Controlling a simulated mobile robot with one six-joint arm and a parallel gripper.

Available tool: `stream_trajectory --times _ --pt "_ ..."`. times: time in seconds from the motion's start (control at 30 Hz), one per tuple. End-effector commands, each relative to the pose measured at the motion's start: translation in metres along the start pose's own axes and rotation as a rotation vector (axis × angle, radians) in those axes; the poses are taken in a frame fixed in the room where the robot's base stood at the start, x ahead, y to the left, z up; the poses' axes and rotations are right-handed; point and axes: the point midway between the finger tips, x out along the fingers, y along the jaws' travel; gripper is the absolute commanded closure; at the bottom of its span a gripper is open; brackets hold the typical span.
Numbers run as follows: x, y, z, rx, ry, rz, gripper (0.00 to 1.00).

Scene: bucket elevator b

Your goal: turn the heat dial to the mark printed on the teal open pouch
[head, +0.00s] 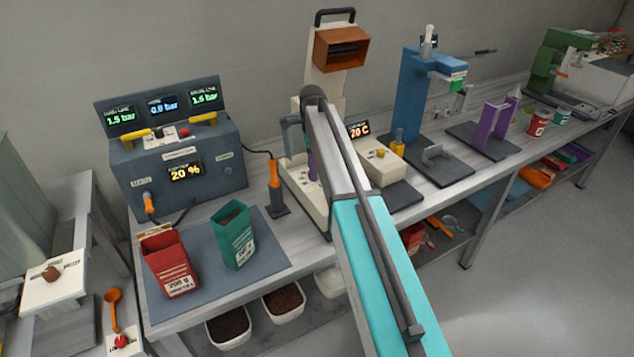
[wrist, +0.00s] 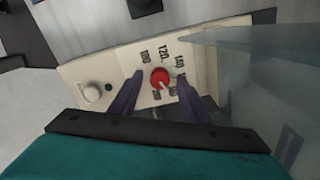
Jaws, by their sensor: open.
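The teal open pouch (head: 233,237) stands upright on a blue-grey mat in the head view. White print shows on its front, too small to read surely. The heat dial (wrist: 160,77) is a red round knob with a pale pointer line, on a cream panel in the wrist view. Printed numbers around it include 100, 120 and 140; others are partly hidden. The pointer seems to face the lower right. My gripper (wrist: 160,80) is open, its purple fingers on either side of the dial; contact cannot be told. In the head view my arm mostly hides the gripper and dial.
A red pouch (head: 170,266) stands left of the teal one on the mat (head: 265,262). A white round knob (wrist: 91,93) sits left of the dial.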

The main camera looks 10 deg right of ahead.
Motion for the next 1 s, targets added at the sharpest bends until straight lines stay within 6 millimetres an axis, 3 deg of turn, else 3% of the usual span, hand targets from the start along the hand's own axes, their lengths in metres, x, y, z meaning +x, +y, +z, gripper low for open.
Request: stream_trajectory --times 0.37,1.0 --pt "0.0003 0.0003 0.0005 -0.099 0.0 0.001 0.57" --pt "0.0004 0.0003 0.0008 -0.463 0.0 0.001 0.57"
